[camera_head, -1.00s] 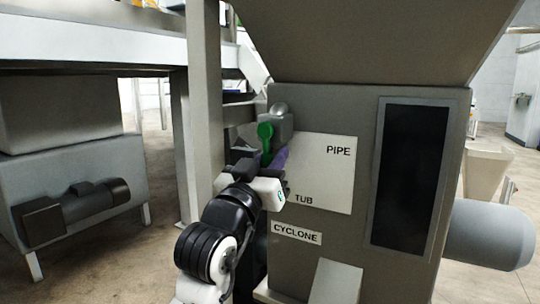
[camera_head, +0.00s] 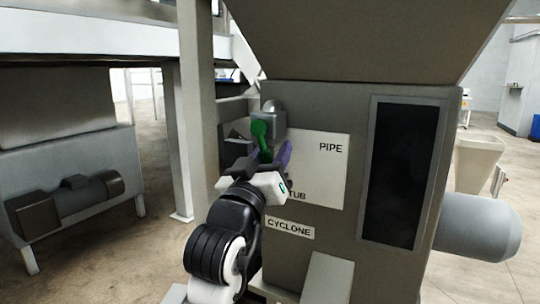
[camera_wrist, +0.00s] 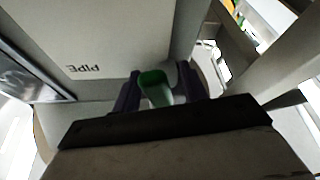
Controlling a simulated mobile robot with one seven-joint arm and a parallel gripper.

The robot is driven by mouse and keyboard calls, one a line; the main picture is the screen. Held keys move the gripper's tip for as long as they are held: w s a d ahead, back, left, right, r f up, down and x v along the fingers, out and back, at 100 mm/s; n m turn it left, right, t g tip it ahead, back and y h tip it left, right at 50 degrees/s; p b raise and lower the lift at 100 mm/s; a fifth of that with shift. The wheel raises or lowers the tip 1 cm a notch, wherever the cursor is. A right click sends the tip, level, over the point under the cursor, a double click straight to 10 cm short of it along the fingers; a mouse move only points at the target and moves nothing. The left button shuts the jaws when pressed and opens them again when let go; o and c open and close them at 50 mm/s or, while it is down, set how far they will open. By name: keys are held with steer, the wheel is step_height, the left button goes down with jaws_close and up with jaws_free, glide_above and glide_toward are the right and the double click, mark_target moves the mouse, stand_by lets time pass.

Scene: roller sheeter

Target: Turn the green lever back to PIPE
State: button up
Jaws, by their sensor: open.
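The green lever (camera_head: 261,135) hangs down from a grey rounded housing on the left edge of the machine's front. Its lower end is partly hidden behind my gripper (camera_head: 268,158). In the wrist view the green lever (camera_wrist: 155,88) lies between the two purple fingers of my gripper (camera_wrist: 160,85), which are apart. I cannot tell whether either finger touches it. A white plate (camera_head: 322,165) beside it carries the label PIPE (camera_head: 331,147) at upper right and TUB lower down, partly covered by my gripper. A CYCLONE label (camera_head: 289,228) is below.
A dark panel (camera_head: 403,170) is on the machine front at right, with a grey cylinder (camera_head: 482,227) beyond it. A grey post (camera_head: 199,100) stands close left of my arm. A motor unit (camera_head: 65,199) is at far left.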

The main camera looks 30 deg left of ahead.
steer(key=b+v, duration=0.4)
steer(key=v, duration=0.9)
steer(key=shift+s, duration=0.4)
steer(key=shift+d, duration=0.1)
